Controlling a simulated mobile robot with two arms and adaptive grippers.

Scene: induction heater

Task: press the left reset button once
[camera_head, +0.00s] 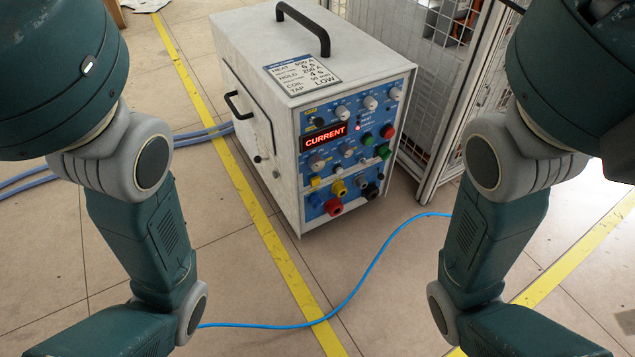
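The induction heater (262,85) is a white box standing on the floor at the upper middle. Its blue front panel (330,166) faces right and toward me, with a red lit display (324,136) reading CURRENT. The panel carries several knobs, a red button (387,131) and two green buttons, one upper left (367,139) and one lower right (383,152). Labels are too small to read, so I cannot tell which control is the left reset button. Both my arms show at the sides, but neither gripper is in view. Nothing of mine touches the panel.
A black handle (303,24) tops the heater. A wire-mesh cage (405,70) stands close behind its right side. A blue cable (371,268) crosses the floor in front, and thicker blue hoses (203,137) lie left. Tiled floor before the panel is otherwise clear, with yellow lines (273,241).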

